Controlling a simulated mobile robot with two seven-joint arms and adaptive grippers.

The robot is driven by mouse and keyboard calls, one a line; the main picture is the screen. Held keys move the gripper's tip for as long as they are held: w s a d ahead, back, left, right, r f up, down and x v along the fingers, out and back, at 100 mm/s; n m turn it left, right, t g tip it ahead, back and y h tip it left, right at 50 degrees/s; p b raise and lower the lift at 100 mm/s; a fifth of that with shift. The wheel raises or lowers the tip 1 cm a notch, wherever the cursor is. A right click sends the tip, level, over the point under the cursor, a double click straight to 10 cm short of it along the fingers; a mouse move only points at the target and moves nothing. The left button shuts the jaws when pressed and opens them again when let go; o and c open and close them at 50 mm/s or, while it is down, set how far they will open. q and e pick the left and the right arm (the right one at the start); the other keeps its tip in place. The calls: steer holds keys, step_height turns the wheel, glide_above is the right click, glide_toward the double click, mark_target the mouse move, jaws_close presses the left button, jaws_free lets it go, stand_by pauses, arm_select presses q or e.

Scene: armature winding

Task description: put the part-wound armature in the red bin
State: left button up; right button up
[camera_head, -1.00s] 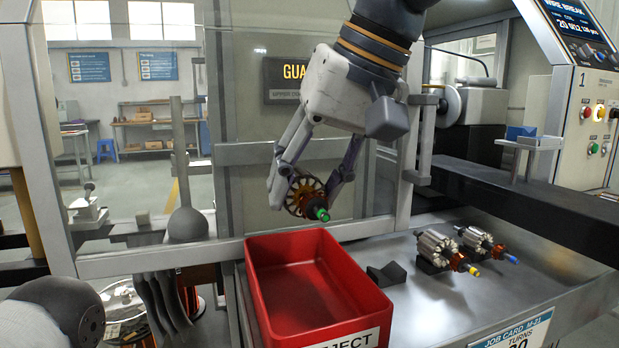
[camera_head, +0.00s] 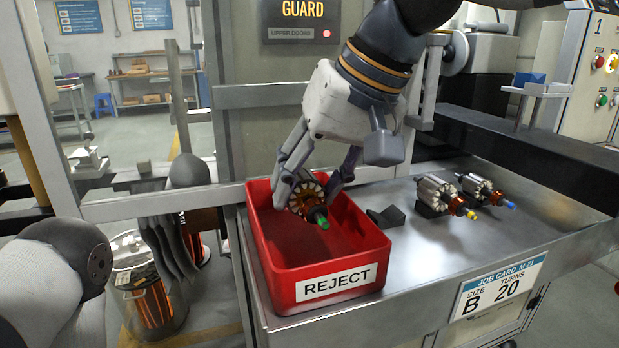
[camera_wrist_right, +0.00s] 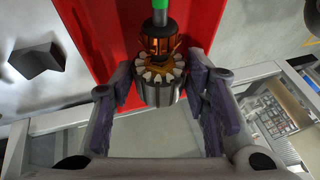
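The part-wound armature (camera_head: 306,195), with a slotted core, copper windings and a green shaft tip, is between the fingers of my right gripper (camera_head: 318,180). The wrist view shows the armature (camera_wrist_right: 160,80) between both finger pads of the right gripper (camera_wrist_right: 162,100). The fingers look shut on its core, with the green end pointing away from the gripper. The red bin (camera_head: 335,284), labelled REJECT, is below and around it. The armature is within the bin's opening, tilted; its gap to the bin floor cannot be judged. My left gripper is out of view.
Two other armatures, one yellow-tipped (camera_head: 441,196) and one blue-tipped (camera_head: 484,189), lie on the metal bench (camera_head: 420,255) right of the bin. A small dark rest (camera_head: 385,217) is beside the bin. A guard frame (camera_head: 150,205) stands behind it.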

steer(key=o, duration=0.3)
steer(key=shift+o, duration=0.2)
steer(key=v, duration=1.2)
